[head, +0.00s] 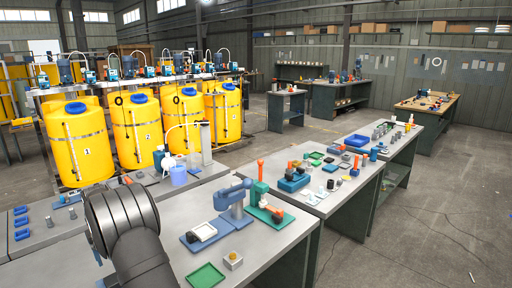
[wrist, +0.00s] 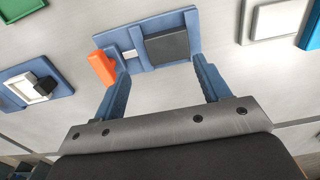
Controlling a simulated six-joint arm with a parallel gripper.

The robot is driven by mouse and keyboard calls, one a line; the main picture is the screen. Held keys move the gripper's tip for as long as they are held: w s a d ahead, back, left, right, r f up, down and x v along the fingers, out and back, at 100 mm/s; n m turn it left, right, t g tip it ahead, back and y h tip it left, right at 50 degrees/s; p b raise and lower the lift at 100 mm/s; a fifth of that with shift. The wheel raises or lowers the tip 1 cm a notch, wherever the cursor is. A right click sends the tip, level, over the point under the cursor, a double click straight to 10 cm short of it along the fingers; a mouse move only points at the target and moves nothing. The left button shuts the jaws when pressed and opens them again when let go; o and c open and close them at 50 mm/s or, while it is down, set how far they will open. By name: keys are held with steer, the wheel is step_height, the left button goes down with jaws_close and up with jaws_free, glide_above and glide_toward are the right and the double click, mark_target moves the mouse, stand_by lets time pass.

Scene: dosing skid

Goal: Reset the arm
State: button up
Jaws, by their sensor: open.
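My gripper (wrist: 160,70) shows in the wrist view with two blue fingers spread wide apart and nothing held between them. Past the fingertips lies a blue fixture (wrist: 131,66) with a dark square plate (wrist: 168,47) and a small pale patch. An orange piece (wrist: 102,67) is at its left end, close to the left fingertip. I cannot tell the height gap between the fingertips and the fixture. In the head view my dark grey arm (head: 140,245) rises at the lower left. The gripper itself cannot be made out there.
In the wrist view, a blue tray with a white frame (wrist: 60,80) lies left and a white-topped block (wrist: 278,18) lies upper right. In the head view, benches (head: 275,232) carry several fixtures and a green tray (head: 206,275). Yellow tanks (head: 135,135) stand behind. Floor at right is clear.

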steer(key=a, duration=0.1)
steer(key=s+a, duration=0.1)
steer(key=a, duration=0.2)
steer(key=shift+s+a+f, duration=0.25)
steer(key=shift+a, duration=0.05)
steer(key=o, duration=0.7)
steer(key=w+d+r+m, duration=1.1)
steer(key=r+m, duration=0.1)
steer(key=m, duration=0.6)
steer(key=f, duration=1)
steer(key=shift+a, duration=0.2)
